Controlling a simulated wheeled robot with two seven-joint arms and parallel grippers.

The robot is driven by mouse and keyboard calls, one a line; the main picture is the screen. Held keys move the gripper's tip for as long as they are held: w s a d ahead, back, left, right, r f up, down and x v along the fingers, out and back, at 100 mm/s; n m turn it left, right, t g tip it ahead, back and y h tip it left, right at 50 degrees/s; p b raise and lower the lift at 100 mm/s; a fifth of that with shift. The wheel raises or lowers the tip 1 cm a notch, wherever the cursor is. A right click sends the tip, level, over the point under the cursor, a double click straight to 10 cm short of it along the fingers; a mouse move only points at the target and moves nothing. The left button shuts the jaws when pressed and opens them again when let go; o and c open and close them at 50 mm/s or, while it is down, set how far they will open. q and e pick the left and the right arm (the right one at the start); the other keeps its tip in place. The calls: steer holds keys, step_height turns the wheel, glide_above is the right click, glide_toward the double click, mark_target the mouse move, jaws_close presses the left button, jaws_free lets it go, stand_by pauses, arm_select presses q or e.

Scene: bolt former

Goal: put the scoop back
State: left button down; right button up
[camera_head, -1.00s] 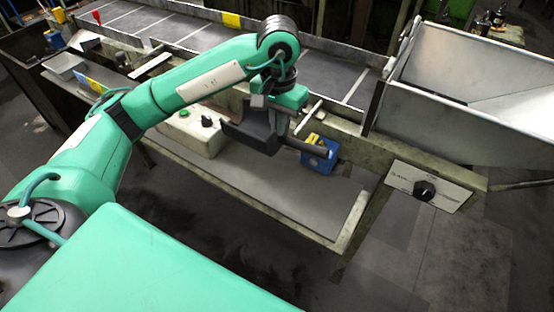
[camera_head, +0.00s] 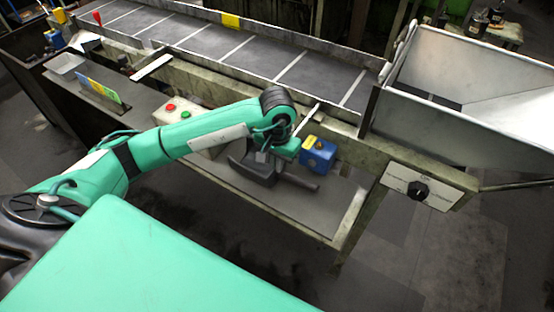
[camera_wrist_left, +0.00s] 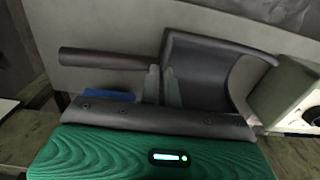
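The scoop (camera_head: 252,168) is dark grey with a round handle that points right in the head view. My left gripper (camera_head: 274,170) holds it low over the grey shelf (camera_head: 325,208) below the conveyor. In the left wrist view the two pale fingers (camera_wrist_left: 161,86) are close together at the place where the handle meets the bowl of the scoop (camera_wrist_left: 200,72). Whether the scoop touches the shelf I cannot tell. My right gripper is not in view.
A blue box (camera_head: 318,158) with a yellow top is just behind the handle. A pale control box (camera_head: 180,114) with red and green buttons stands left of the scoop. A metal hopper (camera_head: 460,110) and a knob panel (camera_head: 425,190) are right. The shelf's right end is clear.

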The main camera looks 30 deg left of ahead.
arm_select(q)
steer(key=c, duration=1.6)
jaws_free()
steer(key=shift+c, duration=0.2)
steer(key=shift+r, duration=0.2)
step_height(320, 180, up, 12)
steer(key=b, duration=0.4)
steer(key=shift+d+f, duration=0.1)
steer(key=shift+f, duration=0.05)
